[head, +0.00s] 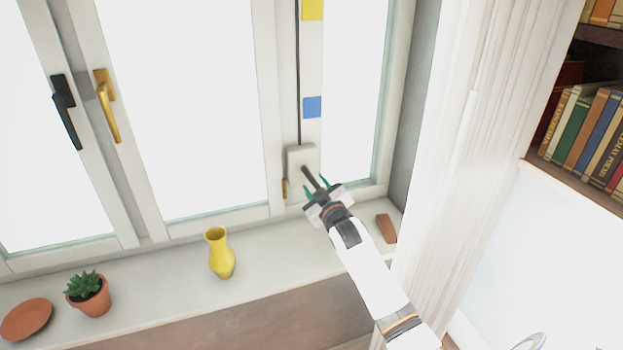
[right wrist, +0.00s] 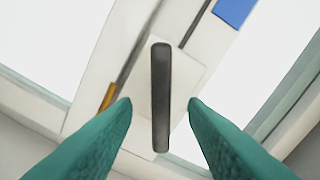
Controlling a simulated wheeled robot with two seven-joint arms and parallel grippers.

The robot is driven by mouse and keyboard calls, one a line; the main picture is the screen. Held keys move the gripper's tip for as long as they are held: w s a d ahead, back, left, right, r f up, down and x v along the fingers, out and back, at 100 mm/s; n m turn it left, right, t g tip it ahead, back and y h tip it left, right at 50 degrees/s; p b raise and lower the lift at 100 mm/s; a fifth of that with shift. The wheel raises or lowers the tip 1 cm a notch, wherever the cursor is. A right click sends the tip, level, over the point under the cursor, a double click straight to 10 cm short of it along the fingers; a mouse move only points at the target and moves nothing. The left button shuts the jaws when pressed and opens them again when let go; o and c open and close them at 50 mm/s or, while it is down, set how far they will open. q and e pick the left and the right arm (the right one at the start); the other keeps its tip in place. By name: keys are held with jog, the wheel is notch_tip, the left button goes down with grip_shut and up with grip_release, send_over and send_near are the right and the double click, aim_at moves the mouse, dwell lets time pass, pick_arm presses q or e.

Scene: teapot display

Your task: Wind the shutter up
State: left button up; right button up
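A pale winder box (head: 302,159) is fixed low on the window frame, with a dark cord or rod (head: 298,75) running up from it. A dark crank handle (head: 310,177) sticks out from the box. My right gripper (head: 318,189) is at the handle's near end. In the right wrist view the handle (right wrist: 160,98) stands between the two teal fingers (right wrist: 160,103), with a gap on either side. The right gripper is open and does not visibly touch the handle. The shutter itself cannot be made out. My left gripper is out of view.
The sill holds a yellow vase (head: 221,253), a potted succulent (head: 88,293), a terracotta saucer (head: 26,319) and a brown block (head: 386,228). A yellow square (head: 312,9) and blue square (head: 312,107) mark the frame. A white curtain (head: 462,140) hangs right.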

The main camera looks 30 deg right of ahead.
aim_at(313, 182)
jog(key=shift+x, duration=1.65)
jog(key=shift+c, duration=0.2)
grip_shut()
